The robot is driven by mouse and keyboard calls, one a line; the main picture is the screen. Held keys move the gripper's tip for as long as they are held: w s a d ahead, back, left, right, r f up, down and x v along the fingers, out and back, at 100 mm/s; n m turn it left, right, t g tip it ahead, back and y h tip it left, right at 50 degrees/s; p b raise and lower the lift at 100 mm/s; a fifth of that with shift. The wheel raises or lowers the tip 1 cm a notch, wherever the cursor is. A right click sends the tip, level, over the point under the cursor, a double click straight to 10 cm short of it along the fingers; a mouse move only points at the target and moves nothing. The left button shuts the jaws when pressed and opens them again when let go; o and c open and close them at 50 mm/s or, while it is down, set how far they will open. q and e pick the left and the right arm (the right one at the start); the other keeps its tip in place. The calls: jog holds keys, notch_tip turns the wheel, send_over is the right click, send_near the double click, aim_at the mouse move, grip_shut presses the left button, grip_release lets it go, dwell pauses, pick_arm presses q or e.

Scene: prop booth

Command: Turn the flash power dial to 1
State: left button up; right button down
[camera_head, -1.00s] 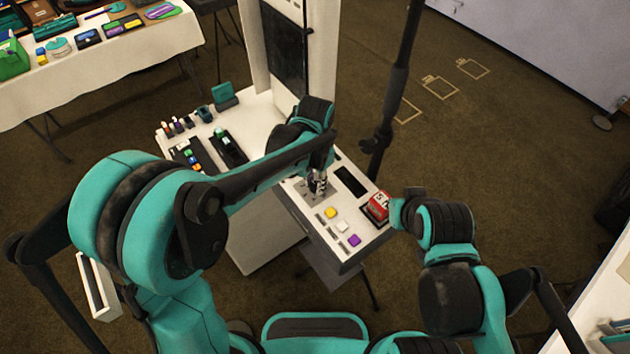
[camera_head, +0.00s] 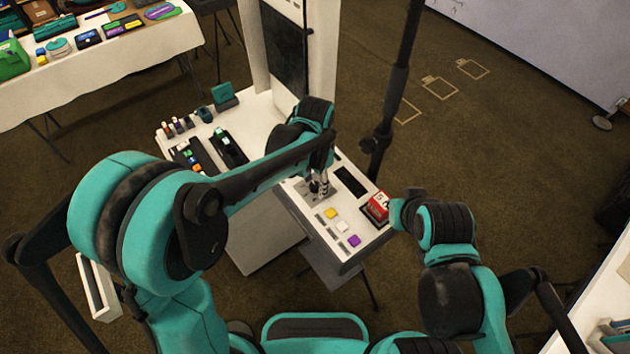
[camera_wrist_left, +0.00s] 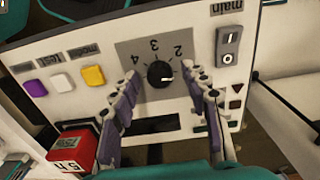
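The flash power dial (camera_wrist_left: 160,74) is a round black knob with a white pointer mark, set in a grey square on the white control panel. In the left wrist view, the digits 4, 3 and 2 show around it, and no 1 is visible. The pointer mark points right, past the 2. My left gripper (camera_wrist_left: 161,78) is open, with one purple-grey finger on each side of the knob and gaps between. In the head view, the left gripper (camera_head: 320,187) is over the panel and covers the dial.
The panel (camera_head: 322,232) has yellow, white and purple buttons, a dark display (camera_head: 350,181) and a red block (camera_head: 376,207) at its corner. A main switch (camera_wrist_left: 228,45) is beside the dial. A black stand pole (camera_head: 392,110) rises behind the panel.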

aim_at(315, 185)
pick_arm(q)
notch_tip(315, 185, up, 12)
dwell(0.6)
jog(key=shift+s+f, duration=0.1)
pick_arm(e)
jog(key=shift+f, duration=0.1)
dwell(0.3)
